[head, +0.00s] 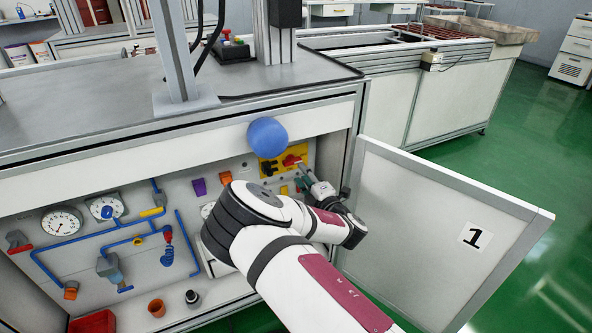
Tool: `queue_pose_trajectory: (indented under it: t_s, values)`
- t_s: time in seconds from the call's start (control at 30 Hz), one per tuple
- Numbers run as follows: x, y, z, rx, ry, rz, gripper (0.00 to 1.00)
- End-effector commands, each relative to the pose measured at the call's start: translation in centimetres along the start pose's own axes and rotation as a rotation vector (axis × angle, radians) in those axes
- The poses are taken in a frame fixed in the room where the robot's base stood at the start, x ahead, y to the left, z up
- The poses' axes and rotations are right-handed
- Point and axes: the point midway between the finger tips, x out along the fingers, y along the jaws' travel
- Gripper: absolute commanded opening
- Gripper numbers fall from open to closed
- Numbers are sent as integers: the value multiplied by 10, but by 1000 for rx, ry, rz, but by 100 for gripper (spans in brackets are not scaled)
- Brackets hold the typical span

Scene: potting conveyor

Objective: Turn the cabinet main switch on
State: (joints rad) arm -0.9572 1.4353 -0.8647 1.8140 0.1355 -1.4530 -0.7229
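The open cabinet (140,243) has a light back panel with pipes and gauges. At its upper right is a yellow plate (277,176) with a red rotary switch handle (291,160), which looks like the main switch, and a black handle (267,168) to its left. The red handle looks slanted; its exact setting is too small to read. My gripper (301,172) reaches into the cabinet from the lower right, its tips close to the red handle. I cannot tell whether they touch it. The fingers are small and partly overlapped, so their opening is unclear.
The cabinet door (440,235), marked 1, stands open to the right of my arm. A blue ball (267,137) shows at the cabinet's top edge, above the yellow plate. The worktop (110,105) overhangs the cabinet. Green floor at the right is free.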

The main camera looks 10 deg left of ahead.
Motion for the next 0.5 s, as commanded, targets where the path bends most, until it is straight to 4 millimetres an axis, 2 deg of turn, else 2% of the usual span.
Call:
queue_pose_trajectory:
  t_s: [0.1,0.23,0.5]
  values:
    - [23,-2,0,0,2,2,33]
    - [42,-1,0,-1,1,1,33]
    - [60,0,1,1,-1,-1,33]
